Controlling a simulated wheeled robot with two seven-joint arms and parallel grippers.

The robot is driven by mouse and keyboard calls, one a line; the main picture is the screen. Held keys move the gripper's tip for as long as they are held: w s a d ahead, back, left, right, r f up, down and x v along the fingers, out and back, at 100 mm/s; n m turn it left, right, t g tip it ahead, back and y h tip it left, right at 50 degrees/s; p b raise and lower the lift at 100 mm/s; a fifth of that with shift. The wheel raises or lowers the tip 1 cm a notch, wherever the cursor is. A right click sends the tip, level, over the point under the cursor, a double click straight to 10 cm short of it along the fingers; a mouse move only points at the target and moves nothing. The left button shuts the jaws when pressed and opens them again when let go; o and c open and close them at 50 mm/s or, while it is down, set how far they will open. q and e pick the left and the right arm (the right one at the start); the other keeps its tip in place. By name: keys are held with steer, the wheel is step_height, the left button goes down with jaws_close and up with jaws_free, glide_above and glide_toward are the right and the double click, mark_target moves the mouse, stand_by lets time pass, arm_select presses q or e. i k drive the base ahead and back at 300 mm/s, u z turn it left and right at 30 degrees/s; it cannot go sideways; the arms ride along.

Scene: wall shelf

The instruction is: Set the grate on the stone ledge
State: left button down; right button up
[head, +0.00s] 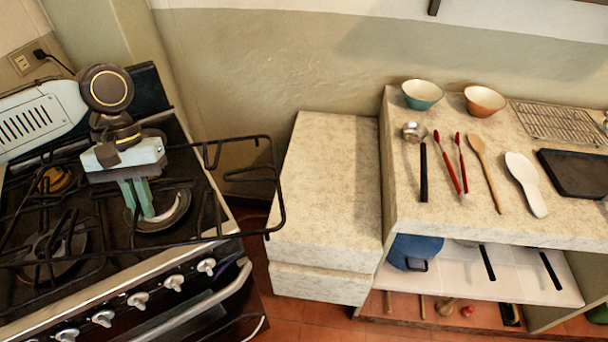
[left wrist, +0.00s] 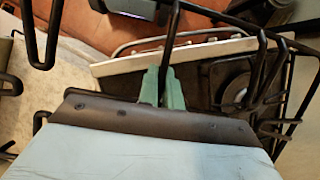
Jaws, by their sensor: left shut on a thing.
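The black metal grate (head: 277,180) is over the stove, its right end sticking out past the stove's edge toward the stone ledge. My left gripper (head: 138,200) points down over the stove, shut on a bar of the grate. In the left wrist view the bar (left wrist: 172,35) runs between the green fingers (left wrist: 163,87). The pale speckled stone ledge (head: 330,190) is right of the stove, its visible top bare. I cannot tell how high the grate is above the stove. My right gripper is not in view.
The stove (head: 190,262) has knobs and a handle in front. A higher stone counter (head: 420,215) right of the ledge bears two bowls, utensils, a wire rack (head: 560,122) and a dark tray (head: 578,172). A blue pot (head: 415,252) is below. A wall stands behind.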

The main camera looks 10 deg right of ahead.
mark_target(341, 170)
steer(key=z, duration=1.25)
steer(key=i, duration=0.65)
steer(key=u, duration=0.15)
